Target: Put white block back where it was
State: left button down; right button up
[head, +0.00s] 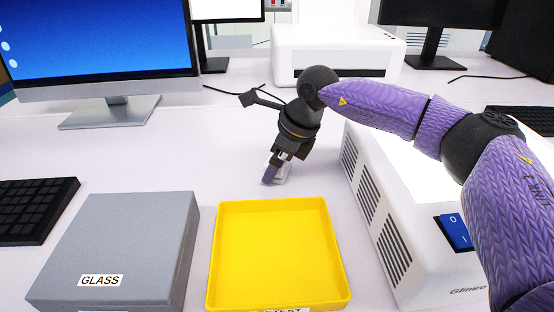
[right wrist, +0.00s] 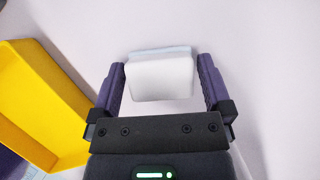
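The white block (right wrist: 160,79) sits between the two fingers of my right gripper (right wrist: 162,72), with a pale bluish edge showing along its far side. The fingers are apart on either side of it, and thin gaps seem to show, so no firm grip is visible. In the head view the right gripper (head: 277,170) points down low over the white table, behind the yellow tray (head: 340,283). The block shows there as a small pale patch (head: 284,174), partly hidden by a finger. My left gripper is not in view.
A grey box labelled GLASS (head: 120,240) stands left of the yellow tray. A white machine with a blue switch (head: 456,232) stands on the right, close to my right arm. A white printer (head: 335,50), monitors and keyboards are around. The table behind the tray is clear.

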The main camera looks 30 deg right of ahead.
pick_arm(q)
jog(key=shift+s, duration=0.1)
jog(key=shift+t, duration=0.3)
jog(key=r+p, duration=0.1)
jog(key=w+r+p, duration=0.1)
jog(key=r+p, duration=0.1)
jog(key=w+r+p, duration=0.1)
jog(key=p, duration=0.1)
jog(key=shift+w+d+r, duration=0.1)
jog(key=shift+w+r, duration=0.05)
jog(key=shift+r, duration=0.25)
pick_arm(e)
jog(key=v, duration=1.2)
jog(key=shift+r, duration=0.1)
